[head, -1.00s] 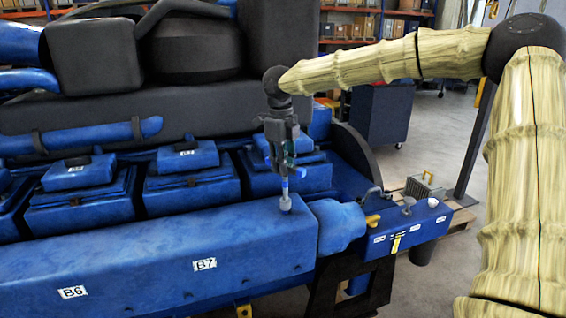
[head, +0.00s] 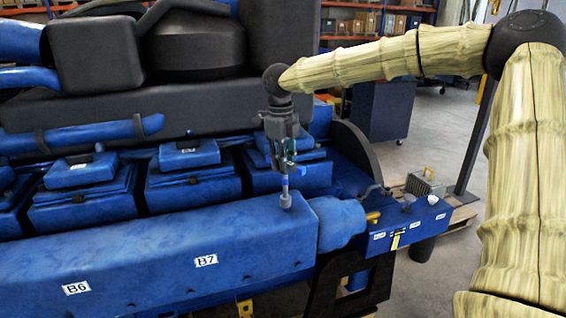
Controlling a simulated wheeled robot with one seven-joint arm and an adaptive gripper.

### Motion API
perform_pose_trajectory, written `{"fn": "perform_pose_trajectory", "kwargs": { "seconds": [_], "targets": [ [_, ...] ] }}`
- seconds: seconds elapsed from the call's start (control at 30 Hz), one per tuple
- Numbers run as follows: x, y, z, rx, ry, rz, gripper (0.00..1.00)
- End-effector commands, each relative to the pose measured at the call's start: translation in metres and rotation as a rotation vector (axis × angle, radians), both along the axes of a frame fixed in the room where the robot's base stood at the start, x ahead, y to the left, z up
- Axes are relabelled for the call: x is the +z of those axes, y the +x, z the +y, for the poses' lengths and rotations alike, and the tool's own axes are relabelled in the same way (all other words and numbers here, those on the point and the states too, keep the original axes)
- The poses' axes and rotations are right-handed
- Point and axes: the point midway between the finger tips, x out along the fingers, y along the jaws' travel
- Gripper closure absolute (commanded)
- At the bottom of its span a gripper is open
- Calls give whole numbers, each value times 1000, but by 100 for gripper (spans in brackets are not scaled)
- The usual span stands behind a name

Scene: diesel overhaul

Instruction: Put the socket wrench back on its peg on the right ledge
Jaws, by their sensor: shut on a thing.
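My gripper (head: 283,165) points down over the right end of the blue engine casing. It is shut on the socket wrench (head: 286,198), which hangs upright below the fingers. The wrench shows a thin blue and pale shank with a grey socket at its lower end. Its upper part is hidden by the fingers. The socket is in front of the casing marked B7; I cannot tell whether it touches the casing. The right ledge (head: 425,229) is a blue shelf with small labels on its front, to the right of my gripper. I cannot make out which peg is the wrench's.
On the ledge are a yellow-ended tool (head: 373,217), a small grey piece (head: 408,199) and a white knob (head: 433,200). A yellow tag (head: 396,240) hangs at its front. A blue cylinder (head: 341,222) lies between casing and ledge. A grey post (head: 475,135) rises behind the ledge.

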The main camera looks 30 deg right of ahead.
Motion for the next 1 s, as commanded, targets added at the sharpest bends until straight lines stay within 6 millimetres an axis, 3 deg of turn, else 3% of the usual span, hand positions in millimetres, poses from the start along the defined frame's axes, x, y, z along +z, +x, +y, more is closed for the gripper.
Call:
{"fn": "perform_pose_trajectory", "kwargs": {
  "seconds": [0.67, 0.7, 0.8, 1.0],
  "targets": [
    [-18, 0, 0, 0, 0, 0, 100],
    [-17, 0, 0, 0, 0, 0, 80],
    [-17, 0, 0, 0, 0, 0, 61],
    [-17, 0, 0, 0, 0, 0, 58]
  ]
}}
